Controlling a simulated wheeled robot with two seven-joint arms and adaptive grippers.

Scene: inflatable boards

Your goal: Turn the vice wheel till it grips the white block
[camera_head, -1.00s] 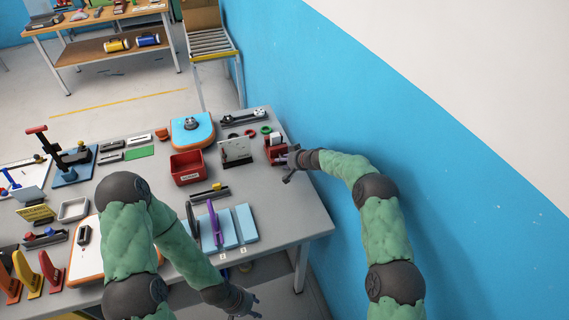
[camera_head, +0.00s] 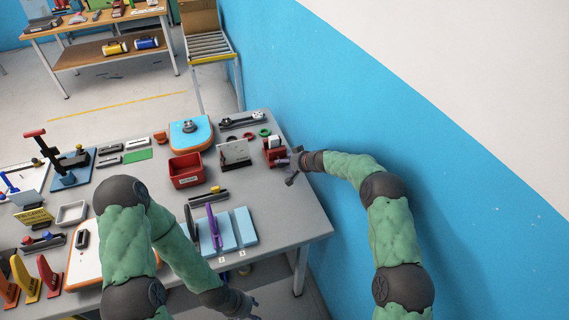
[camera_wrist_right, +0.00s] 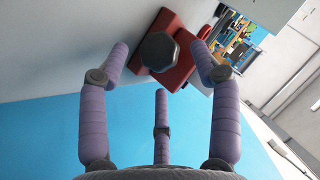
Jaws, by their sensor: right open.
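The red vice (camera_head: 275,158) stands at the right edge of the grey table, with the white block (camera_head: 274,141) at its top. Whether the jaws touch the block is too small to tell. In the right wrist view the dark faceted vice wheel (camera_wrist_right: 158,50) faces me in front of the red vice body (camera_wrist_right: 176,75). My right gripper (camera_head: 293,163) is open just right of the vice, its purple fingers spread around the wheel's outline and apart from it. The block is not clear in that view. My left gripper (camera_head: 246,304) hangs at the table's front edge; its fingers are unclear.
The blue wall (camera_head: 400,160) runs close along the right of my right arm. A white sign panel (camera_head: 234,152) and a red bin (camera_head: 186,170) stand left of the vice. Red and green rings (camera_head: 265,132) lie behind it. Light blue boards (camera_head: 244,225) lie nearer the front.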

